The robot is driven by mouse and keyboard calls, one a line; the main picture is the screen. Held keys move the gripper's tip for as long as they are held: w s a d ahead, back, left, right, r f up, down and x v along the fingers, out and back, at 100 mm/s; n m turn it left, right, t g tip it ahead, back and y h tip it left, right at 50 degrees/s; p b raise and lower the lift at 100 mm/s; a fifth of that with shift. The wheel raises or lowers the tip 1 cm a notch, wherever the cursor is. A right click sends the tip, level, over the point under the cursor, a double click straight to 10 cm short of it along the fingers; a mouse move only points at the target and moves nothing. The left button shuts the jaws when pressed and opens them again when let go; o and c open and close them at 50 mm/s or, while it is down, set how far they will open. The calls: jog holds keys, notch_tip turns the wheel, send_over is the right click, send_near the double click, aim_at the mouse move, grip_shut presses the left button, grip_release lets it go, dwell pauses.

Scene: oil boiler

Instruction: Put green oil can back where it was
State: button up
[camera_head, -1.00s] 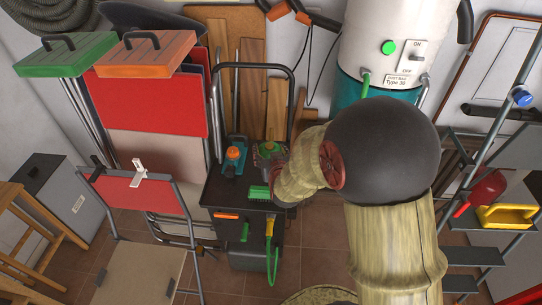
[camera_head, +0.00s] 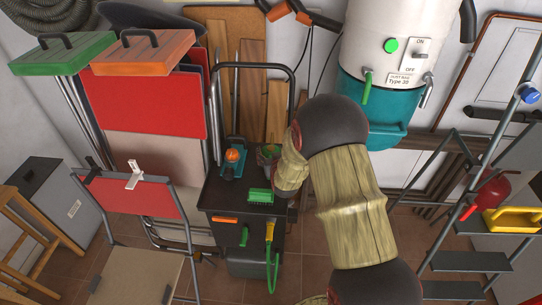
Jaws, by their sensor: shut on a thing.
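The green oil can (camera_head: 267,153) shows only in part at the back right of a black cart top (camera_head: 222,190). My wrist and forearm cover its right side. My gripper (camera_head: 277,168) is mostly hidden behind my wrist and is shut on the can. I cannot tell whether the can touches the cart top.
A blue bottle with an orange cap (camera_head: 232,160) stands left of the can. A green brush (camera_head: 259,196) lies at the cart's front edge. The cart's metal handle (camera_head: 252,66) rises behind. A white and teal boiler (camera_head: 385,95) stands to the right.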

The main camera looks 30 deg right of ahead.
jog(key=shift+f, duration=0.2)
jog(key=shift+f, duration=0.25)
jog(key=o, duration=1.4)
